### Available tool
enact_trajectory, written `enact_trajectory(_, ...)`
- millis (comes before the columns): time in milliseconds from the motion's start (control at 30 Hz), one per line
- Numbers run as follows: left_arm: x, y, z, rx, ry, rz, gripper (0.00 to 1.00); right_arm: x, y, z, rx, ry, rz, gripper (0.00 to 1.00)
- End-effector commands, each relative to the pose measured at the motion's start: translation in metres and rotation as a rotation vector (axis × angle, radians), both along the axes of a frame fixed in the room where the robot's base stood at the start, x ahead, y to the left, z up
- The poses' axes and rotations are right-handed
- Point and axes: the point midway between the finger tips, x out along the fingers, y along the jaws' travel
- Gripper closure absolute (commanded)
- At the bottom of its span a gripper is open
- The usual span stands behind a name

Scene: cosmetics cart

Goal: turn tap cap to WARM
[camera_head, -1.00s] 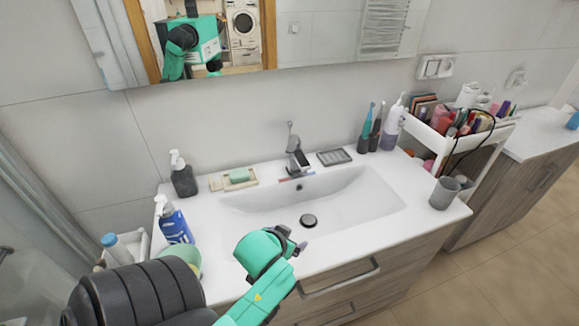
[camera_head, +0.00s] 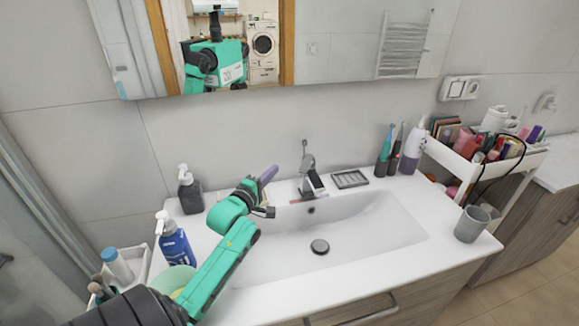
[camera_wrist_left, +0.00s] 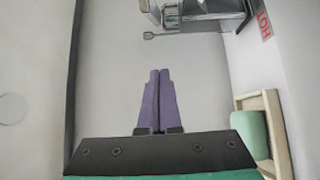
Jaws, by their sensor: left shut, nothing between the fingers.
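The tap (camera_head: 311,182) is chrome and stands at the back middle of the sink, its thin lever (camera_head: 305,148) pointing up. In the left wrist view the tap (camera_wrist_left: 205,12) lies across the top, with the thin lever (camera_wrist_left: 160,35) ending in a small flat tip. A red "HOT" label (camera_wrist_left: 264,24) is beside it. My left gripper (camera_head: 270,172) is shut and empty, left of the tap and apart from it. Its purple fingers (camera_wrist_left: 158,72) are together in the wrist view, pointing up towards the lever tip. My right gripper is not in view.
A soap dish with green soap (camera_wrist_left: 248,132) is right of my fingers in the wrist view. A dark pump bottle (camera_head: 190,190) and a blue bottle (camera_head: 175,245) stand left. A grey tray (camera_head: 350,179) is right of the tap. The basin (camera_head: 350,235) is empty.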

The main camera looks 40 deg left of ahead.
Motion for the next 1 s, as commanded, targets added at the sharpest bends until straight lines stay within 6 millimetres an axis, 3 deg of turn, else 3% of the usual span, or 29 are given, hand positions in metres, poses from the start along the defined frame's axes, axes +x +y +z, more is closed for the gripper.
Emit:
enact_trajectory(167, 0.039, 0.007, 0.004, 0.002, -0.001, 0.001, 1.00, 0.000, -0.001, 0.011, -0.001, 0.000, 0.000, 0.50)
enact_trajectory(200, 0.041, -0.004, 0.005, -0.005, 0.000, -0.001, 1.00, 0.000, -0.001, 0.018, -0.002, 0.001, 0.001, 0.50)
enact_trajectory(433, 0.051, -0.027, 0.001, 0.000, 0.002, 0.000, 1.00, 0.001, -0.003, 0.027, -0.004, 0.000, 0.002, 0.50)
enact_trajectory(1000, 0.061, -0.028, -0.001, 0.000, 0.000, 0.020, 1.00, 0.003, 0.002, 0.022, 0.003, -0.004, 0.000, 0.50)
